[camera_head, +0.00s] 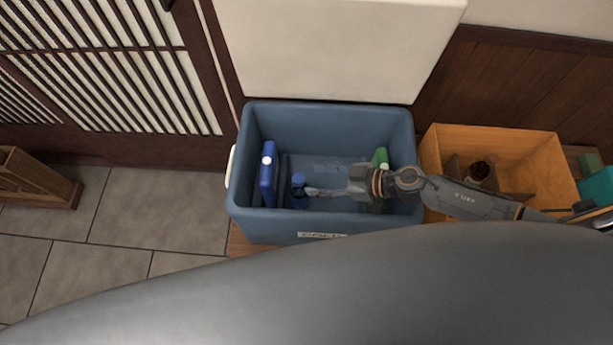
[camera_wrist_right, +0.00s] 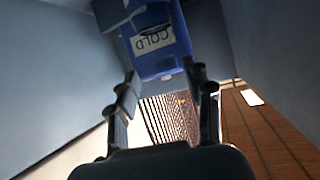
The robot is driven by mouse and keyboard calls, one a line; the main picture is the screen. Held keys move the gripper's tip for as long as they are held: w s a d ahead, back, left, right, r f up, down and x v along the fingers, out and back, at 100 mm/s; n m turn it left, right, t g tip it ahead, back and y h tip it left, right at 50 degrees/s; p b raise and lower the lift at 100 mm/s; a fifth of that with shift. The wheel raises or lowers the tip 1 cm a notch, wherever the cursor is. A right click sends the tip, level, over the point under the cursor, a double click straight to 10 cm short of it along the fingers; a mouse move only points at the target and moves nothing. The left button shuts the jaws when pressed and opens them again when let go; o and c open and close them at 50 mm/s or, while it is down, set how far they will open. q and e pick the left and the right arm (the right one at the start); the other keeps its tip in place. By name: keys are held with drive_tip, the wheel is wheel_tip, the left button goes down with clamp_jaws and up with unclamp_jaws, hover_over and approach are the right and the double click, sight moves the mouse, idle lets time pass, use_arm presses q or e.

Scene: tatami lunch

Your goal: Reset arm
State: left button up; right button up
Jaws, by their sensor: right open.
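My right gripper (camera_head: 312,191) reaches from the right into a blue bin (camera_head: 330,108). In the right wrist view its two fingers (camera_wrist_right: 166,90) are spread apart with nothing between them. A dark blue thing (camera_head: 298,181) stands in the bin right at the fingertips. In the right wrist view a blue item with a "COLD" label (camera_wrist_right: 160,55) is just beyond the fingers; I cannot tell whether they touch it. My left gripper is out of view.
A blue flat item with a white cap (camera_head: 267,178) stands at the bin's left side. A green thing (camera_head: 381,156) is at its right. A wooden crate (camera_head: 535,146) holding a dark bottle (camera_head: 480,170) stands right of the bin.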

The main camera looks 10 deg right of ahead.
drive_tip(key=shift+v, duration=0.9)
